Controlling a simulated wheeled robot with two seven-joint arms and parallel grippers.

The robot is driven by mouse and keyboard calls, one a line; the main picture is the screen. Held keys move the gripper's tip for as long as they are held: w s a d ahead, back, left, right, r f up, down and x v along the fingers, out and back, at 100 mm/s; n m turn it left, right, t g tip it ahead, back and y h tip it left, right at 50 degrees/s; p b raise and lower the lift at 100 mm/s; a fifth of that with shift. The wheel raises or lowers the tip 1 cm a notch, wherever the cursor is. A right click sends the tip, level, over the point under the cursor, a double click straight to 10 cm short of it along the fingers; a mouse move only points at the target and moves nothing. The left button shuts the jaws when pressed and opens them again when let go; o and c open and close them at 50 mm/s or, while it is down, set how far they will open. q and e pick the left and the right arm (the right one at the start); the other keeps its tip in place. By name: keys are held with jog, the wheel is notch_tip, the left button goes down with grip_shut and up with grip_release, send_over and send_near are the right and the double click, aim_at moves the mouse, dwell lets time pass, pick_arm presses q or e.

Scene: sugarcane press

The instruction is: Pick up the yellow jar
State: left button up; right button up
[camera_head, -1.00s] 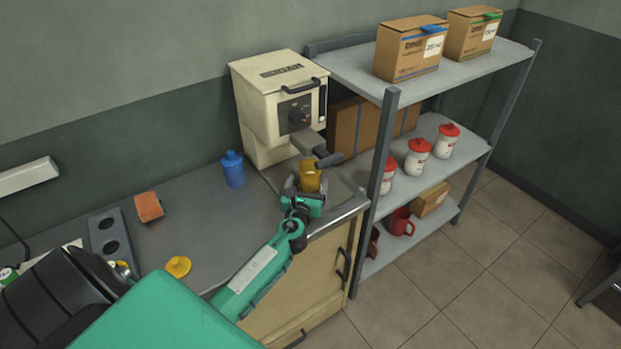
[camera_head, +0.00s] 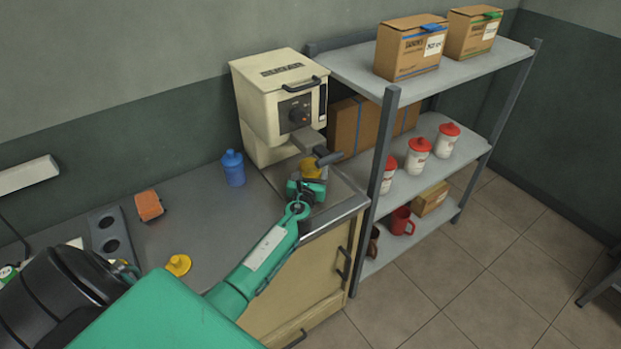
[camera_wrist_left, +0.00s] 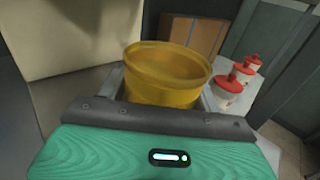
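The yellow jar (camera_head: 312,168) is at the front of the cream press, below its spout, partly hidden by my left gripper (camera_head: 308,182). In the left wrist view the open-topped jar (camera_wrist_left: 168,75) stands just beyond my green palm, with grey finger parts close on both sides. My left gripper (camera_wrist_left: 162,98) appears shut on it; the finger contact itself is hidden. Whether the jar's base touches the press platform is hidden too. My right gripper is not in view.
The cream press (camera_head: 280,105) stands behind, its spout and dark handle (camera_head: 328,158) close above the jar. A blue bottle (camera_head: 233,168), orange block (camera_head: 149,205) and yellow lid (camera_head: 178,265) sit on the counter (camera_head: 205,215). A shelf rack (camera_head: 345,62) stands right.

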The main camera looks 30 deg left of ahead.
pick_arm(q)
jog(key=c, duration=0.7)
jog(key=shift+c, duration=0.7)
jog(key=shift+r, duration=0.2)
